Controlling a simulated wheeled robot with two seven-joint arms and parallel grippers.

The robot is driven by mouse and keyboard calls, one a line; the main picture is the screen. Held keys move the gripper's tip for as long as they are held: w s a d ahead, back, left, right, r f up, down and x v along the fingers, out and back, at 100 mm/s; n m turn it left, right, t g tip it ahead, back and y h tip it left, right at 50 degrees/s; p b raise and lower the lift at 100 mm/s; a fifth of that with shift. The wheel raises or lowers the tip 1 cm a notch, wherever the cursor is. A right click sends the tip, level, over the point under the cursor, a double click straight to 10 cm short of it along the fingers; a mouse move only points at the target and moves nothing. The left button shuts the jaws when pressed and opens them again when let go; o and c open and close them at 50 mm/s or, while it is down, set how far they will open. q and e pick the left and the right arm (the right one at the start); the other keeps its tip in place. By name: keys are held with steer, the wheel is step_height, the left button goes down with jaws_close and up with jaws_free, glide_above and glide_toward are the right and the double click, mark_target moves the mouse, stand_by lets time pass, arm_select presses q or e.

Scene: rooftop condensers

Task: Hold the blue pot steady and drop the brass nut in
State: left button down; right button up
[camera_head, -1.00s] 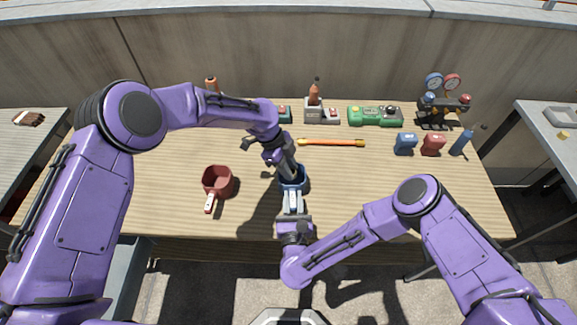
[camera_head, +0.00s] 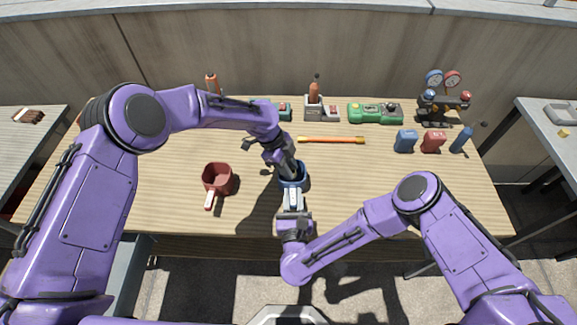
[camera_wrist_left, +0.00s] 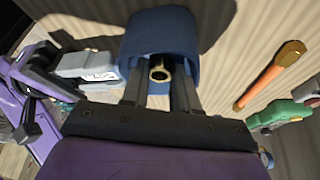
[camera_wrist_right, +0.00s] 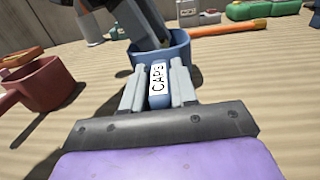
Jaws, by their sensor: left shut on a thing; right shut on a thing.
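The blue pot (camera_head: 304,183) stands on the table in front of me, its opening partly hidden by my left arm. My right gripper (camera_head: 293,197) is shut on the pot's handle, which carries a white label reading CAPS in the right wrist view (camera_wrist_right: 158,82). My left gripper (camera_head: 290,174) points down at the pot's opening. In the left wrist view the brass nut (camera_wrist_left: 160,74) is held between its two fingers, with the blue pot (camera_wrist_left: 158,22) around and beyond the fingertips. I cannot tell how deep the nut is.
A red pot (camera_head: 218,179) with a handle stands to the left. An orange bar (camera_head: 332,140) lies behind the blue pot. Blue (camera_head: 405,142) and red (camera_head: 433,143) containers, a green device (camera_head: 375,113) and a gauge set (camera_head: 442,98) stand further right and back. The table's right front is clear.

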arm_select(q)
steer(key=c, duration=0.8)
jaws_free()
steer(key=shift+f, duration=0.1)
steer(key=v, duration=1.2)
arm_select(e)
steer(key=o, duration=1.4)
steer(key=shift+c, duration=0.2)
steer(key=s+p, duration=0.4)
steer(key=s, duration=0.1)
steer(key=s+p, duration=0.2)
steer(key=s, duration=0.1)
steer(key=shift+s+d+r, duration=0.2)
steer(key=shift+s+r, duration=0.05)
steer(key=shift+s+f, duration=0.2)
steer(key=shift+s, duration=0.1)
arm_select(q)
step_height(320, 180, up, 6)
